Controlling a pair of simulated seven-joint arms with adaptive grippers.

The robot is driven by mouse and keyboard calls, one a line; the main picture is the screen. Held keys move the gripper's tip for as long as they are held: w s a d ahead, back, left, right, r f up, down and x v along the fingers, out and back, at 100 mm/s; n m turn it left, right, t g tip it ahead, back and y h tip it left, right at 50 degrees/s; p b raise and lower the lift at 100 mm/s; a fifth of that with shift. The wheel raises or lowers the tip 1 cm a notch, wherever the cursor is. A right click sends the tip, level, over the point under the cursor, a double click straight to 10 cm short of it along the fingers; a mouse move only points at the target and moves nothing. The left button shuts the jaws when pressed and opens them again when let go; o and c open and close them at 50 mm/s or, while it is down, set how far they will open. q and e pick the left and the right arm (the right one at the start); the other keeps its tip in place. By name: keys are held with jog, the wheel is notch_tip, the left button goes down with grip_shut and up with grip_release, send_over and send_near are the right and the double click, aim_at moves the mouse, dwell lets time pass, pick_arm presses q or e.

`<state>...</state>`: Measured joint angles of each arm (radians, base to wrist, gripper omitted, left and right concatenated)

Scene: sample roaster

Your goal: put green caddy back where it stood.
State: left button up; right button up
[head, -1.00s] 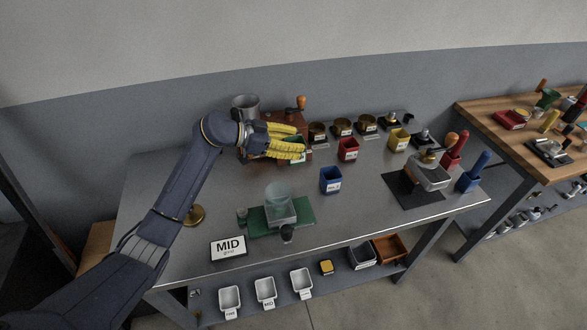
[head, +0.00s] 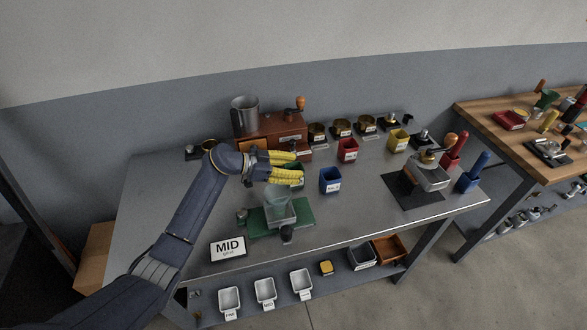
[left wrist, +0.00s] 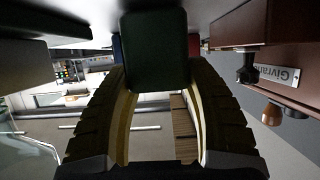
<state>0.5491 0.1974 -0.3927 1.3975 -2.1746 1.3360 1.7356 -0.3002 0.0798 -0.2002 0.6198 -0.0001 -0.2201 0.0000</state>
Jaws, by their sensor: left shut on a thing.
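The green caddy (left wrist: 157,52) is dark green and sits between the two yellow fingers of my left gripper (left wrist: 158,100) in the left wrist view. In the head view only a small part of the caddy (head: 295,184) shows around the fingers of my left gripper (head: 294,168). The gripper is shut on it, left of the blue caddy (head: 330,181) and in front of the wooden grinder (head: 262,127). I cannot tell whether the caddy's base touches the table. My right gripper is not in view.
A scale with a clear container on a green mat (head: 302,216) lies just in front of the gripper. A red caddy (head: 348,151) and a yellow caddy (head: 399,141) stand to the right.

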pick_arm(q)
jog(key=shift+f, duration=0.1)
jog(key=o, duration=1.3)
jog(key=shift+c, duration=0.2)
jog(key=v, duration=1.2)
